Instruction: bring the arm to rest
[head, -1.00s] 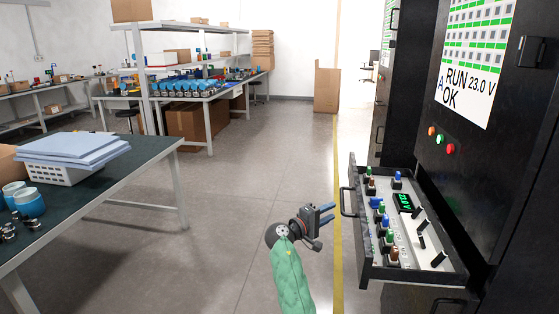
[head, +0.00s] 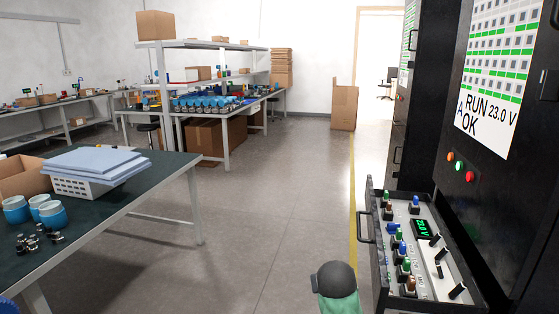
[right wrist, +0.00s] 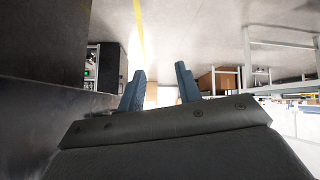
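My right arm (head: 336,288), in a green sleeve with a dark rounded end, shows at the bottom of the head view. Its gripper is hidden there. In the right wrist view the two blue fingers of my right gripper (right wrist: 160,86) stand apart with nothing between them. My left gripper is in neither current view.
An open drawer (head: 374,262) with coloured connectors and a green display juts from the black cabinet (head: 450,205) at right. A dark-topped table (head: 100,222) at left bears a white basket (head: 85,186) and blue-banded jars (head: 52,214). The floor (head: 270,220) between is clear.

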